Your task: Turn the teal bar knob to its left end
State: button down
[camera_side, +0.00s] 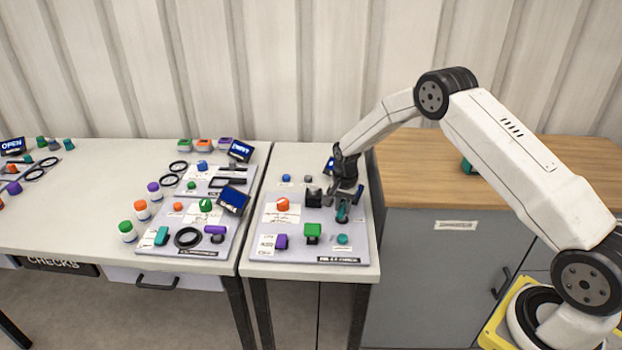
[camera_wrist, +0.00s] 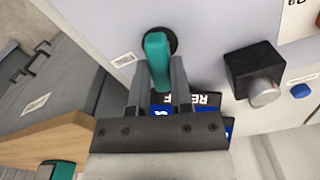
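The teal bar knob (camera_wrist: 157,58) stands out from a round dark base on the light grey panel (camera_wrist: 105,15). In the wrist view it points roughly along the fingers, slightly slanted. My gripper (camera_wrist: 160,68) has one dark finger on each side of the bar, and I see no clear gap at the tips. In the side view the knob (camera_side: 342,212) shows just below my gripper (camera_side: 345,203), on the right part of the panel. A white label (camera_wrist: 124,60) lies left of the knob; its print is too small to read.
A black block with a silver knob (camera_wrist: 262,92) and a blue button (camera_wrist: 302,90) sit to the right in the wrist view. A dark screen (camera_wrist: 205,104) lies behind my fingers.

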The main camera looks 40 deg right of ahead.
aim_at(343, 207)
jog(key=shift+n, duration=0.5)
jog(key=n, duration=0.4)
jog(key=shift+n, duration=0.3)
jog(key=n, duration=1)
jog(key=shift+n, duration=0.4)
jog(key=n, duration=0.5)
jog(key=shift+n, duration=0.3)
jog(key=c, duration=0.5)
grip_release()
jog(key=shift+r, duration=0.2)
jog(key=shift+r, duration=3.75)
